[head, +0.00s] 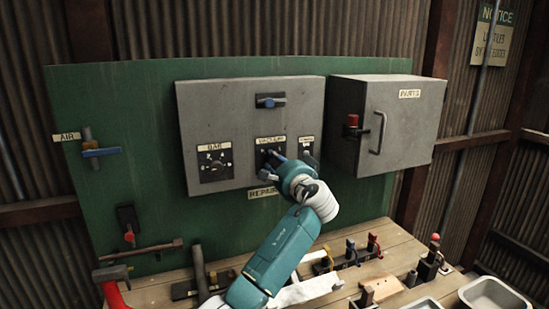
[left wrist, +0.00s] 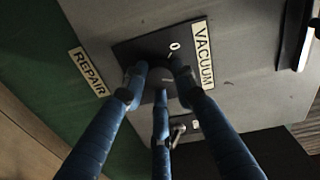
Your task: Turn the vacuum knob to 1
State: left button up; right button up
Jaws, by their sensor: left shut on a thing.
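The vacuum knob (left wrist: 160,76) is a dark round knob on a black plate, beside the white VACUUM label (left wrist: 203,55). In the head view the VACUUM label (head: 270,140) is on the grey control panel, and the knob is mostly hidden by my left gripper (head: 270,168). In the left wrist view the three blue fingers of my left gripper (left wrist: 158,82) are closed around the knob. A white 0 shows on the plate near the fingertips; the 1 and the knob's pointer setting cannot be made out. My right gripper is not in view.
A dial labelled BAR (head: 215,165) is left of the vacuum plate, and a small switch plate (head: 306,146) is close on its right. A blue-handled switch (head: 270,101) is above. The grey PARTS cabinet (head: 395,120) stands right. Tools and trays crowd the wooden bench (head: 365,268) below.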

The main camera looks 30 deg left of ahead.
pick_arm(q)
jog(key=m+p, duration=0.1)
jog(key=m, duration=0.1)
jog(key=m+p, duration=0.1)
jog(key=m, duration=0.1)
jog(key=shift+w+d+r+m+p, duration=0.1)
jog(key=shift+d+r+m+p, duration=0.05)
jog(key=shift+r+m+p, duration=0.2)
jog(key=shift+f, duration=0.1)
dwell(0.4)
jog(key=o, duration=1.1)
jog(key=shift+o, duration=0.3)
jog(key=shift+w+d+f, duration=0.15)
jog(key=shift+f, duration=0.05)
jog(key=v, duration=1.2)
